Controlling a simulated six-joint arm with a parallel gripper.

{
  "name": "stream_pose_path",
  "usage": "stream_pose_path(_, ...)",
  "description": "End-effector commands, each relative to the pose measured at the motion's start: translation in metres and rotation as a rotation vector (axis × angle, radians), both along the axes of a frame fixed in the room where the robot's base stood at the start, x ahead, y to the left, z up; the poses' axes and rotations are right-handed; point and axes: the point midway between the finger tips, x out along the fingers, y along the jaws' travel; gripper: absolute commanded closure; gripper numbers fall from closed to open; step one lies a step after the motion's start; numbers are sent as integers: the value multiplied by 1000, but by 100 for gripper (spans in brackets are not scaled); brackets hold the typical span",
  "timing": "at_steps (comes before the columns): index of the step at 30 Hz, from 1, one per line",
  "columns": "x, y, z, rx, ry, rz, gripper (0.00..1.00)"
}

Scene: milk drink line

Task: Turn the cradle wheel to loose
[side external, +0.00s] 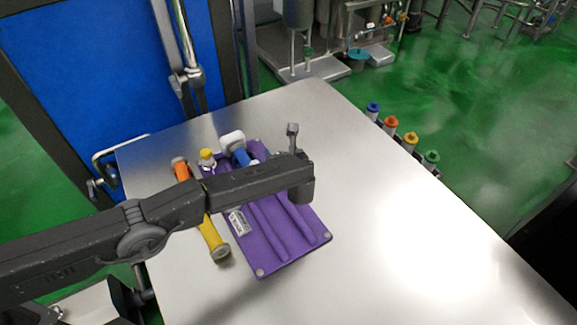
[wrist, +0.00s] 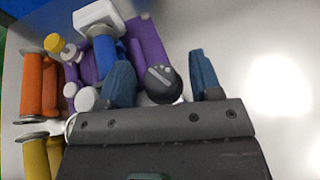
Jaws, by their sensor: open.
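The wheel (wrist: 163,84) shows in the wrist view as a dark round knob with pale marks on its face. It appears between the two blue fingers of my gripper (wrist: 160,62), with space on both sides. My gripper is open and empty. I cannot tell how far the fingertips are above or beside the wheel. In the side external view my arm's end is over the upper part of a purple cradle (side external: 285,235), and it hides the wheel and my fingers. The purple cradle also shows behind the wheel in the wrist view (wrist: 150,42).
A blue piece with a white head (side external: 233,138) lies at the cradle's far end. A yellow-capped piece (side external: 207,155), an orange cylinder (side external: 181,169) and a yellow cylinder (side external: 213,240) are to the left.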

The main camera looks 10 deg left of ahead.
Motion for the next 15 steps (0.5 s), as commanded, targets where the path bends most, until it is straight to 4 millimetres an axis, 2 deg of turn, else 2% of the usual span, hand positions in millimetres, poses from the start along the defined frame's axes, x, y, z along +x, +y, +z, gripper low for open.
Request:
stream_pose_path(8,-20,-12,11,2,1,-3,42)
stream_pose_path(15,-61,-37,31,0,-1,-5,42)
